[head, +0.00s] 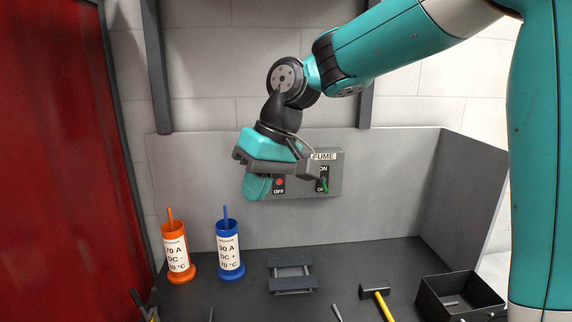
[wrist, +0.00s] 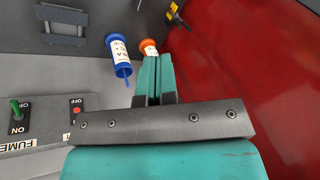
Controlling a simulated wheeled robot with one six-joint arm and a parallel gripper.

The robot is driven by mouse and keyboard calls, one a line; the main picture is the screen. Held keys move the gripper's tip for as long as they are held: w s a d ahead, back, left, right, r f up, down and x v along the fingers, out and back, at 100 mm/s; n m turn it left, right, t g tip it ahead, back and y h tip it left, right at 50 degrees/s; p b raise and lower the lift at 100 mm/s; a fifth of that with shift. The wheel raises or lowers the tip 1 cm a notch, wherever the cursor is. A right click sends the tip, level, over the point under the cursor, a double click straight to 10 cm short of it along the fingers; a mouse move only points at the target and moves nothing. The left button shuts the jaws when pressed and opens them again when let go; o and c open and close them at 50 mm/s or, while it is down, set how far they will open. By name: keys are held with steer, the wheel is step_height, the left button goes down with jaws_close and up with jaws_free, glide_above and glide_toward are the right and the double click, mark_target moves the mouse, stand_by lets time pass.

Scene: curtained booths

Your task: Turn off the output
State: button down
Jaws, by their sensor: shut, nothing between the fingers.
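A grey control panel (head: 334,171) is fixed to the back wall of the booth. A red round control (head: 280,182) with OFF below it is on the panel, just right of my gripper; it also shows in the wrist view (wrist: 76,110). A green lever (head: 323,186) under the FUME label points down, toward the lower label; it also shows in the wrist view (wrist: 16,110). My gripper (head: 257,188) is shut and empty in front of the panel's left part, which it hides. I cannot tell whether it touches the panel. Its fingers show in the wrist view (wrist: 157,78).
An orange holder (head: 177,252) and a blue holder (head: 229,250) with rods stand on the dark bench at left. A small grey stand (head: 290,272), a hammer (head: 376,292) and a black bin (head: 457,296) are on the bench. A red curtain (head: 55,160) hangs at left.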

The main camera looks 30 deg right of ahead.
steer(key=w+d+r+m+t+p, duration=0.1)
steer(key=w+d+r+m+p, duration=0.15)
steer(key=w+d, duration=0.85)
steer(key=w+d+m+t+h+p, duration=0.1)
steer(key=w+d+m, duration=0.3)
steer(key=w+d, duration=0.6)
steer(key=d+f, duration=0.1)
steer(key=d, duration=0.3)
steer(key=shift+w+d+h, duration=0.3)
steer(key=shift+w+d, duration=0.05)
steer(key=shift+m, duration=0.25)
steer(key=p, duration=0.1)
glide_toward(279, 181)
steer(key=w+d+f, duration=0.3)
steer(key=d+f, duration=0.1)
steer(key=f, duration=0.1)
steer(key=a, duration=0.1)
steer(key=a+f+p, duration=0.1)
steer(key=a+p, duration=0.1)
steer(key=shift+w+a+f, duration=0.15)
steer(key=shift+a+f, duration=0.05)
steer(key=shift+f, duration=0.1)
steer(key=shift+a+f+b, duration=0.1)
steer(key=shift+b, duration=0.2)
